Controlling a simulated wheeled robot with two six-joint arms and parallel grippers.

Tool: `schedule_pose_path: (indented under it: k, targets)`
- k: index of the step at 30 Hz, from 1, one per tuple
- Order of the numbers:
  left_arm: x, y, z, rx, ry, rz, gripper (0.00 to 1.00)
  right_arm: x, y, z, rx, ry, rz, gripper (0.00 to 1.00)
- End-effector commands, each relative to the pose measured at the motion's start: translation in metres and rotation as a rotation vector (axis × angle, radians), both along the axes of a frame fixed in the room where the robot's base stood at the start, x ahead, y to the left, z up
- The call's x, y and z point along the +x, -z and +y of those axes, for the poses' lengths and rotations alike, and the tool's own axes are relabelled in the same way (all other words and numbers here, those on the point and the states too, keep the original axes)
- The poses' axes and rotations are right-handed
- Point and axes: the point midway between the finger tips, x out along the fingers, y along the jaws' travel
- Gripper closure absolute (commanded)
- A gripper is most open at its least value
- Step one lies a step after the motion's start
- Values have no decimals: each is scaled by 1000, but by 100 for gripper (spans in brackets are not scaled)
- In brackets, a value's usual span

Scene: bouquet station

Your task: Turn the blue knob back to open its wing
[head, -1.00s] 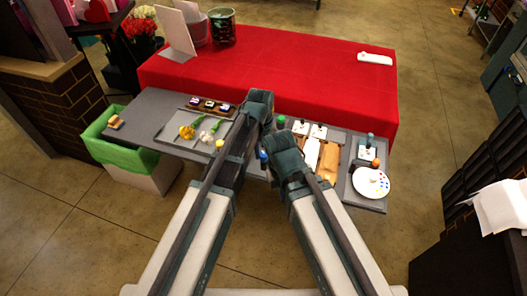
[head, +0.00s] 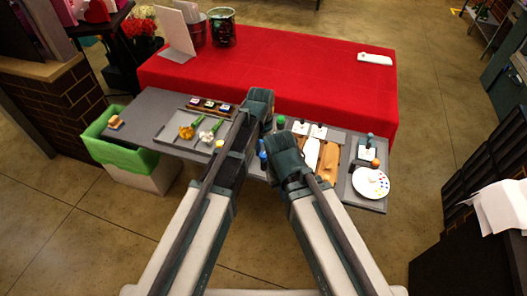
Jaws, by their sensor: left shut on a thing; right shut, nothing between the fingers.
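A small blue piece (head: 263,157), possibly the blue knob, shows in the gap between my two grippers, just left of the right one. Its lower part and any wing on it cannot be made out. My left gripper (head: 259,110) is over the middle of the grey table, near its back edge. Its wrist hides the fingertips and whatever they are shut on. My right gripper (head: 287,160) is lower and to the right, close beside the blue piece. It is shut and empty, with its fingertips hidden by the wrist.
The grey table (head: 150,110) holds a flower tray (head: 165,133) at left, and white cards, a brown piece (head: 329,160) and a paint palette (head: 371,182) at right. A red-covered table (head: 310,75) stands behind. A green-lined bin (head: 112,150) is at left.

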Motion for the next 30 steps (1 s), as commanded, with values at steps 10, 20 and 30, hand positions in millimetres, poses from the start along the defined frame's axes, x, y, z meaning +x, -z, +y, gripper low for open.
schedule_pose_path:
  k: [10,20,30]
  targets:
    - [0,0,0,0,29,0,100,0,0,0,0,0,0,100]
    - [0,0,0,0,29,0,44,0,0,0,0,0,0,100]
    - [0,0,0,0,28,0,31,0,0,0,0,0,0,100]
